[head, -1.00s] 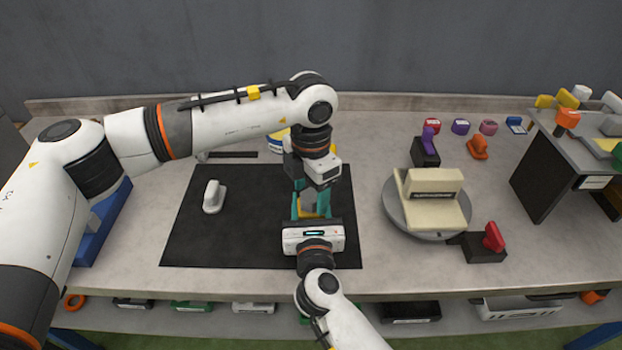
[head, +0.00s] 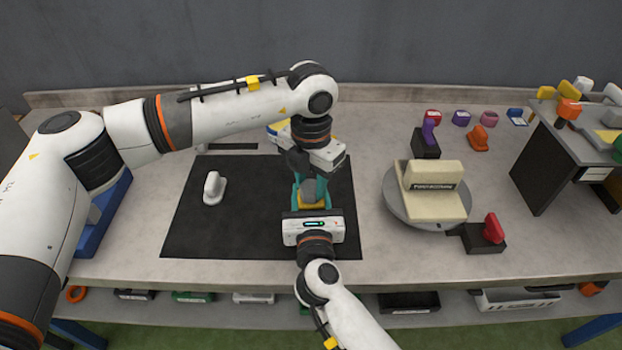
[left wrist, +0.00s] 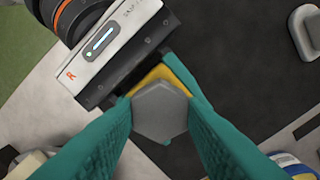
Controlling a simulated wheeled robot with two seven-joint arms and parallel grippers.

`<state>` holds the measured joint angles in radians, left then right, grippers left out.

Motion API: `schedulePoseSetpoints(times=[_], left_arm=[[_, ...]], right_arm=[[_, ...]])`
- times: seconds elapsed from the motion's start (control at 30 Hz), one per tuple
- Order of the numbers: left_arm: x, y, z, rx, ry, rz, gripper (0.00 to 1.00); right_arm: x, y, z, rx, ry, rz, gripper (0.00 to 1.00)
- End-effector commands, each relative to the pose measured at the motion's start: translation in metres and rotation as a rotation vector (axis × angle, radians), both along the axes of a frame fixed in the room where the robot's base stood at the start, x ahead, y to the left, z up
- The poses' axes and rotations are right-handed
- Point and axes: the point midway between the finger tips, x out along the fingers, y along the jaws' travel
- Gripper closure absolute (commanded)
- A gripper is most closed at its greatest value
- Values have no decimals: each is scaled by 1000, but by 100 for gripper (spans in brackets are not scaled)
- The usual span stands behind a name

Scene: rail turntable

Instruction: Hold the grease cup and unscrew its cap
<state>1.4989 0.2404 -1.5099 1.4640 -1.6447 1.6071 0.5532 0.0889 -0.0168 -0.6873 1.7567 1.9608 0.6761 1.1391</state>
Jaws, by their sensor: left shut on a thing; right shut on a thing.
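The grease cup has a yellow body (head: 312,200) and a grey hexagonal cap (left wrist: 160,111). It is over the dark mat, between my two hands. My left gripper (head: 312,190) comes from above with teal fingers, shut on the cap's sides; in the left wrist view a finger lies on either side of the cap. My right gripper (head: 312,212) comes from the front edge and is shut on the yellow body. The fingers hide much of the cup, and whether there is a gap between cap and body cannot be told.
A pale handled object (head: 214,188) lies on the black mat (head: 250,225) at left. A round turntable (head: 392,205) with a cream block stands right of the mat. A black block with a red piece (head: 493,230) is beside it.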

Motion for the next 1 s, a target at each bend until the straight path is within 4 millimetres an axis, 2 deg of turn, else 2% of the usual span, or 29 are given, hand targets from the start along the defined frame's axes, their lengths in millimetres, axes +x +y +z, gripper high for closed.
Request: schedulePoseSetpoints(times=[0.1,0.2,0.57,0.8,1.0], left_arm=[[0,0,0,0,-1,144,88],[1,0,0,0,-2,205,88],[1,0,0,0,-2,250,88],[1,0,0,0,-2,589,88],[1,0,0,-1,-3,736,88]], right_arm=[[0,0,0,1,1,1,94],[0,0,0,1,1,1,94],[0,0,0,0,1,1,94],[0,0,0,0,1,1,94],[0,0,0,0,1,1,94]])
